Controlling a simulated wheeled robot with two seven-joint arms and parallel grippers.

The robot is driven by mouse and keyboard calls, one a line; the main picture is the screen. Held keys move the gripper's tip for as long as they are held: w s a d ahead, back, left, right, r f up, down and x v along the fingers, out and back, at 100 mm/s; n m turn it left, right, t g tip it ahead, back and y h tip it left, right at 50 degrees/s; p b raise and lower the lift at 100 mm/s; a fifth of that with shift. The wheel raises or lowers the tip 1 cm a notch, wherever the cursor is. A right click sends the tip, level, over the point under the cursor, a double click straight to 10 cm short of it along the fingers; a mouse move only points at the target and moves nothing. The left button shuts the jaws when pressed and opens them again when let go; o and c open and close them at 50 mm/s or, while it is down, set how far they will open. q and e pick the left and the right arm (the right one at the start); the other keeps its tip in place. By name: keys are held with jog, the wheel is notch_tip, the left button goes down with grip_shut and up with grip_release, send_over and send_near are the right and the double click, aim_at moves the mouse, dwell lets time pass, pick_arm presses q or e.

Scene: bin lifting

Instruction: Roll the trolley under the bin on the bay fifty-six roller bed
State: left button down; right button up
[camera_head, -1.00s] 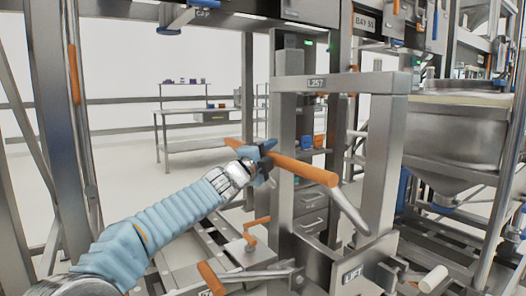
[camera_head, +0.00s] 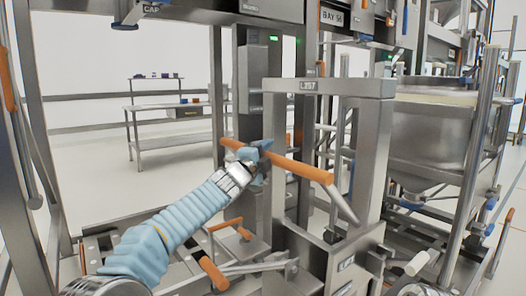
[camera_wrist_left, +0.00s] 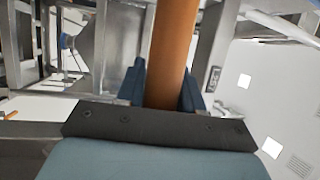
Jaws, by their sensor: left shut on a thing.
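The trolley (camera_head: 370,150) is a grey steel frame with an upright mast marked L257 and an orange push handle (camera_head: 305,170). My left gripper (camera_head: 258,153) is shut around the handle's left part. In the left wrist view the orange handle (camera_wrist_left: 174,50) runs up between the blue fingers (camera_wrist_left: 163,88). The bin (camera_head: 430,135) is a steel hopper with sloping lower walls, held in a frame at the right, beyond the trolley and apart from its mast. The trolley's lower part is partly out of frame. My right gripper is not in view.
A sign reading BAY 56 (camera_head: 333,18) hangs on the overhead frame. Steel posts (camera_head: 465,190) stand close on the right, and another post (camera_head: 40,120) on the left. A workbench (camera_head: 180,110) stands at the back left, with clear floor (camera_head: 105,190) around it.

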pick_arm(q)
jog(key=shift+w+d+f, duration=0.1)
jog(key=shift+d+f, duration=0.25)
jog(key=shift+d, duration=0.35)
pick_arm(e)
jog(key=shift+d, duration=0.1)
pick_arm(q)
jog(key=c, duration=0.8)
grip_release()
jog(key=shift+c, duration=0.2)
jog(key=shift+o, duration=0.2)
jog(key=shift+r, duration=0.1)
jog(key=shift+a, duration=0.1)
jog(key=shift+s+a+b, duration=0.3)
jog(key=shift+b, duration=0.15)
jog(key=b+v, duration=0.7)
jog(key=v, duration=0.6)
jog(key=shift+b, duration=0.3)
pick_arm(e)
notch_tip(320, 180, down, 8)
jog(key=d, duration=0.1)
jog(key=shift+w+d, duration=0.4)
